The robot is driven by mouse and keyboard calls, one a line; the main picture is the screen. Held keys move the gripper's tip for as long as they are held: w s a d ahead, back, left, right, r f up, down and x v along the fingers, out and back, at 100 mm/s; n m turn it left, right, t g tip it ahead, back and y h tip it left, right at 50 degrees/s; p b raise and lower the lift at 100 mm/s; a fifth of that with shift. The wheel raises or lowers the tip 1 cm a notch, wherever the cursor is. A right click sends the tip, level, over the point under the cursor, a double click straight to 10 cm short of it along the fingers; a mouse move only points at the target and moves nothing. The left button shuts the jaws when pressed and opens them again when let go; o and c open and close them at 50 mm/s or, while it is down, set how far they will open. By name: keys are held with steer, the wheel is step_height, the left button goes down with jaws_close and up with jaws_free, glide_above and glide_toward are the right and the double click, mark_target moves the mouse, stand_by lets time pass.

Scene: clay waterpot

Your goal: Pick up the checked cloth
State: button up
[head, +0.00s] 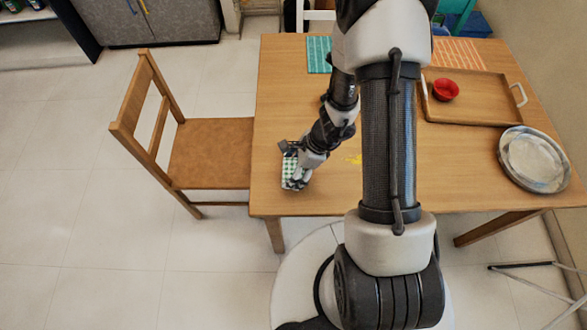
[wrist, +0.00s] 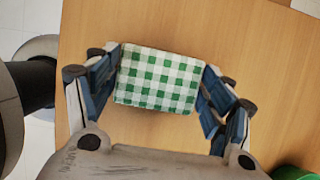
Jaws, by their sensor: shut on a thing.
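The checked cloth (head: 293,176) is a small green-and-white folded piece near the left front part of the wooden table (head: 410,180). It also fills the space between the fingers in the wrist view (wrist: 158,80). My gripper (wrist: 160,85) is shut on the cloth, with one blue-padded finger against each side edge. In the head view my gripper (head: 294,163) covers part of the cloth. I cannot tell whether the cloth touches the table or is just above it.
A wooden chair (head: 210,150) stands at the table's left. A tray (head: 480,114) with a red bowl (head: 445,90) and a round metal plate (head: 535,160) are on the right. A green object (wrist: 293,173) shows at the wrist view's corner.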

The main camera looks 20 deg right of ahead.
mark_target(293, 170)
step_height(293, 170, up, 20)
steer(key=p, duration=1.1)
steer(key=shift+f, duration=0.1)
steer(key=o, duration=0.5)
steer(key=shift+c, duration=0.2)
steer(key=shift+a, duration=0.1)
steer(key=c, duration=0.3)
